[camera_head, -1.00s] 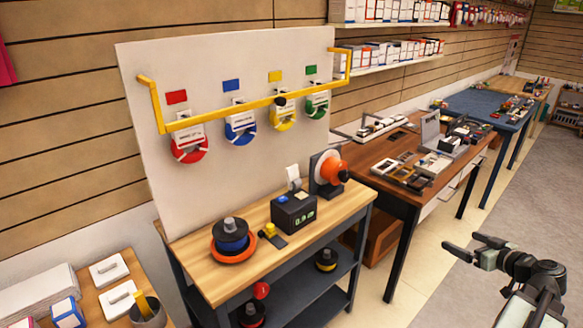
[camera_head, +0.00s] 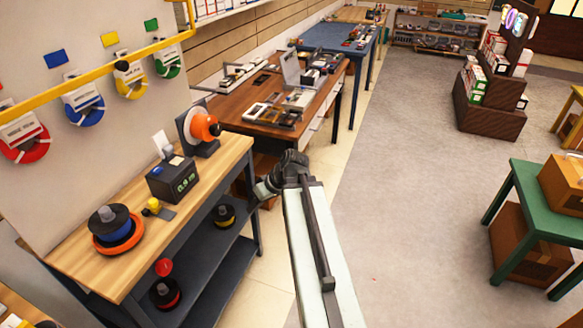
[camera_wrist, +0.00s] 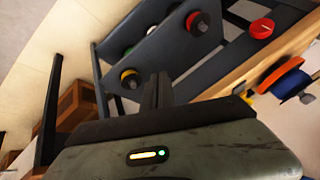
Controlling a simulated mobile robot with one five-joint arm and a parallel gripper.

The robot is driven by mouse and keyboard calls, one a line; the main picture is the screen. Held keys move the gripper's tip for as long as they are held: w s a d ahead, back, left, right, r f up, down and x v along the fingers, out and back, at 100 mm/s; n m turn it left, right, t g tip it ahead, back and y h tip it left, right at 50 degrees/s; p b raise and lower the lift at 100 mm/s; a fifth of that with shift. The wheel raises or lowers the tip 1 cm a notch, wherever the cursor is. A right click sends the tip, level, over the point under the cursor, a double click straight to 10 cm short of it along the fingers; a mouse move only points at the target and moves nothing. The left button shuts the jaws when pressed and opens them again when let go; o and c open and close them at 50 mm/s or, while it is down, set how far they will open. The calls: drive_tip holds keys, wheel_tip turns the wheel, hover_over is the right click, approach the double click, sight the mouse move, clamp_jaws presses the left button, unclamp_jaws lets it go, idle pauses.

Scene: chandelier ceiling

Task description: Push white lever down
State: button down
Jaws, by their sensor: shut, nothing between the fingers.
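The white lever (camera_head: 161,144) is a small pale plate standing up from the back of a black box (camera_head: 173,180) with a green lit display, on the wooden bench top (camera_head: 80,257). I cannot make out the lever in the wrist view. My gripper (camera_head: 259,193) is low beside the right end of the bench, to the right of the box and apart from it. In the wrist view its dark fingers (camera_wrist: 157,90) are together, with nothing held, pointing toward the bench's lower shelves.
An orange-fronted device (camera_head: 202,127) stands behind the box. A blue spool (camera_head: 115,228) and a yellow button (camera_head: 153,205) are close by. A brown table (camera_head: 270,95) stands beyond the bench. Grey floor (camera_head: 400,190) is open to the right.

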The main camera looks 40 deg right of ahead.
drive_tip(key=s+a+f+g+h, duration=0.1)
drive_tip(key=a+f+g+h, duration=0.1)
drive_tip(key=a, duration=0.7)
drive_tip(key=s+a+f+m+g+h, duration=0.1)
drive_tip(key=s+a+f+g+h, duration=0.1)
drive_tip(key=a, duration=0.7)
drive_tip(key=shift+s+g+h, duration=0.3)
drive_tip(key=shift+g, duration=0.2)
drive_tip(key=shift+s, duration=0.1)
